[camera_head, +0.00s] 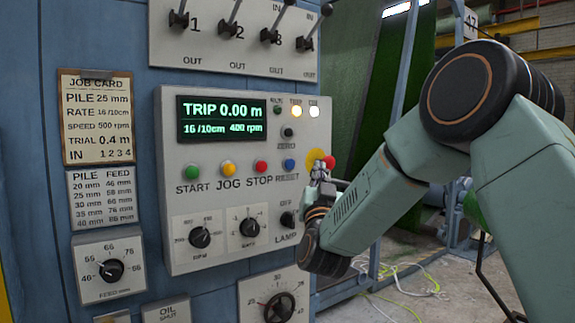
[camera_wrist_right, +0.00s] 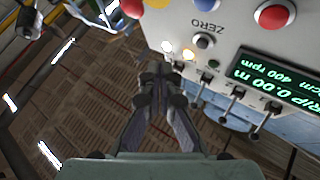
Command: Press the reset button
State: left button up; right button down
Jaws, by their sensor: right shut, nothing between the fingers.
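The blue RESET button (camera_head: 290,164) is on the right side of the grey control panel (camera_head: 215,262), right of the red STOP button (camera_head: 261,167). In the right wrist view the blue button (camera_wrist_right: 189,4) is cut by the top edge. My right gripper (camera_head: 319,171) is shut and empty, just right of RESET in the head view and overlapping the panel's right edge. Its closed fingers (camera_wrist_right: 156,72) point toward the lamps in the wrist view. I see no contact with the button. The display (camera_head: 221,119) reads TRIP 0.00 m. My left gripper is not in view.
A red knob (camera_head: 329,162) on a yellow disc sits right beside my right gripper. The black ZERO button (camera_head: 288,131) is above RESET, below two lit lamps. The LAMP knob (camera_head: 288,219) is below. Levers (camera_head: 270,36) stick out above the panel.

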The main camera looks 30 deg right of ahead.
aim_at(290, 164)
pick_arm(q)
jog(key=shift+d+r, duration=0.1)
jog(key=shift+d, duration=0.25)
pick_arm(e)
jog(key=w, duration=0.8)
jog(key=shift+w+f, duration=0.2)
jog(key=shift+w, duration=0.1)
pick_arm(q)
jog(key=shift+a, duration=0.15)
pick_arm(e)
jog(key=shift+a+r, duration=0.1)
jog(key=shift+a, duration=0.15)
jog(key=shift+d, duration=0.25)
jog(key=shift+w+a, duration=0.1)
